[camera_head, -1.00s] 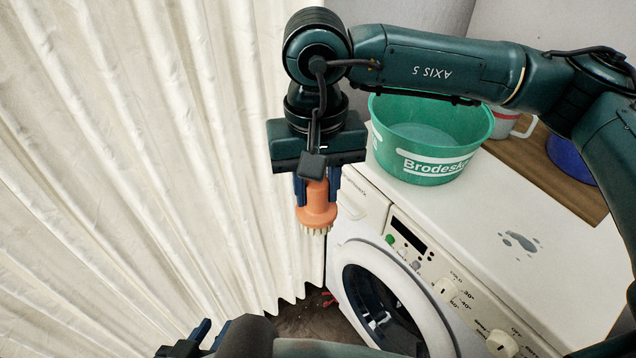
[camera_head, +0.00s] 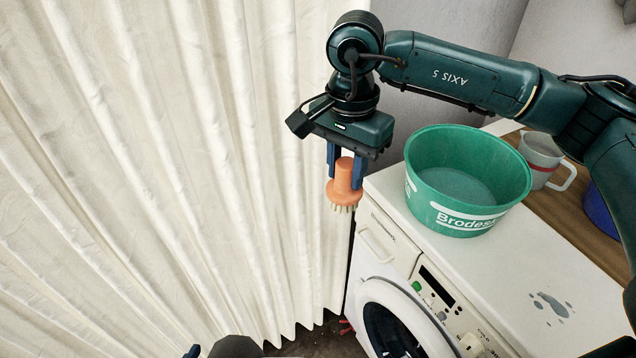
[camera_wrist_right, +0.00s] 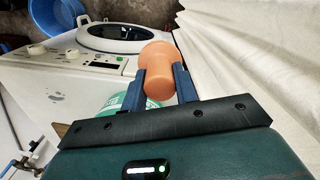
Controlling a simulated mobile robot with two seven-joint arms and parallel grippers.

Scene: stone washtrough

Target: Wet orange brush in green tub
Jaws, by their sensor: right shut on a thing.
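The orange brush (camera_head: 345,180) has pale bristles that point down. My right gripper (camera_head: 346,172) is shut on its handle and holds it in the air, left of the green tub and apart from it. The brush also shows in the right wrist view (camera_wrist_right: 158,70), between the two blue fingers. The green tub (camera_head: 462,215) stands upright on the white washing machine, with greyish water visible inside. In the right wrist view part of the tub (camera_wrist_right: 116,101) shows below the gripper. My left gripper (camera_head: 192,352) is only a small tip at the bottom edge.
The white washing machine (camera_head: 530,260) has a small water puddle (camera_head: 552,305) on its top. A grey mug (camera_head: 543,160) and a blue container (camera_head: 600,212) stand on a wooden board right of the tub. A cream curtain (camera_head: 170,180) fills the left side.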

